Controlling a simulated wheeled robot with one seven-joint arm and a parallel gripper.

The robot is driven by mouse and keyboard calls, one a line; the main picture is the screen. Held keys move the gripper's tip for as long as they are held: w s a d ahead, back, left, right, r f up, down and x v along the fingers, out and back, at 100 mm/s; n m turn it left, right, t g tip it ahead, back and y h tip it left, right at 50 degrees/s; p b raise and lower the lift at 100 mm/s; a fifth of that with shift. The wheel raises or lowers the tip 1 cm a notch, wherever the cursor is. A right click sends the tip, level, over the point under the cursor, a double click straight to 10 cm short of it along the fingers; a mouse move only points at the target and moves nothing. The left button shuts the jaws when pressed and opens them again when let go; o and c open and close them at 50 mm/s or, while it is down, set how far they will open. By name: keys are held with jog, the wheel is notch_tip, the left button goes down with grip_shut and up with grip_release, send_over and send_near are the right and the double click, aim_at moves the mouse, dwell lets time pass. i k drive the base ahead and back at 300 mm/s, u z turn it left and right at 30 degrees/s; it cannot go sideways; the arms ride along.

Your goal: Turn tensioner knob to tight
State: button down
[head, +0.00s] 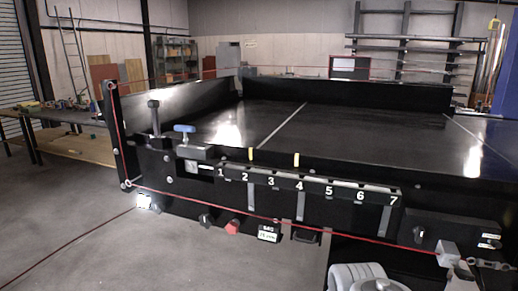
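The conveyor (345,125) is a long black bed seen from its side. At its left end a blue T-shaped handle (184,130) stands on a black block. A taller black post with a knob-like top (153,104) stands to its left. Below the numbered strip are a black knob (206,220) and a red knob (232,227). I cannot tell which of these is the tensioner knob, nor read any tight mark. A pale grey rounded part of my arm shows at the bottom edge, well right of and nearer than the knobs.
A numbered strip (310,187), 1 to 7, runs along the side. A red cord (290,224) stretches along the front to a grey box (448,253) at right. A cluttered workbench (50,115) stands far left. The grey floor (110,240) at front left looks clear.

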aim_at(419, 231)
jog(key=z, duration=1.3)
jog(key=k, duration=0.5)
jog(key=u, duration=1.35)
jog(key=i, duration=0.6)
jog(key=z, duration=0.3)
